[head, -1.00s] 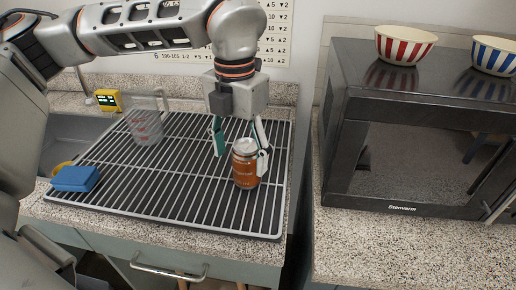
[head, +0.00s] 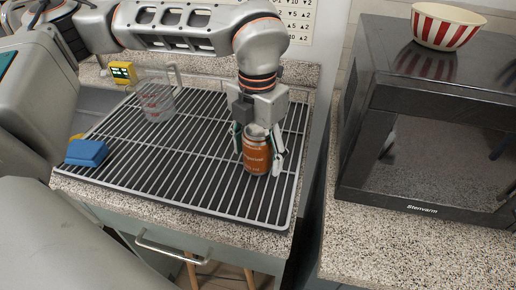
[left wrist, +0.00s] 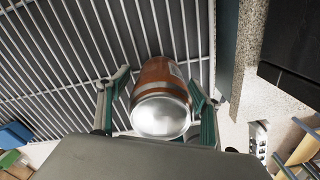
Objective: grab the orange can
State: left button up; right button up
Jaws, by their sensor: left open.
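The orange can (head: 257,156) stands upright on the black drying rack (head: 190,195), near its right side. My left gripper (head: 258,158) has come down over the can from above, with one finger on each side of it. In the left wrist view the can (left wrist: 159,100) shows its silver top between the two fingers of the gripper (left wrist: 158,92). The fingers are spread, and small gaps appear between them and the can. My right gripper is not in view.
A clear measuring jug (head: 157,103) stands at the rack's back left. A black microwave (head: 425,125) with a red-striped bowl (head: 446,26) on top stands to the right. The rack's front is clear.

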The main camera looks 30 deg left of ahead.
pick_arm(q)
jog(key=shift+f, duration=0.35)
jog(key=c, duration=0.9)
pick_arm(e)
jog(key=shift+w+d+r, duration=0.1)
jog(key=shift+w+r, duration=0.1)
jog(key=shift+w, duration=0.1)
pick_arm(q)
jog(key=shift+r, duration=0.1)
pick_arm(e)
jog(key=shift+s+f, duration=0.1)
pick_arm(q)
jog(key=shift+r, duration=0.1)
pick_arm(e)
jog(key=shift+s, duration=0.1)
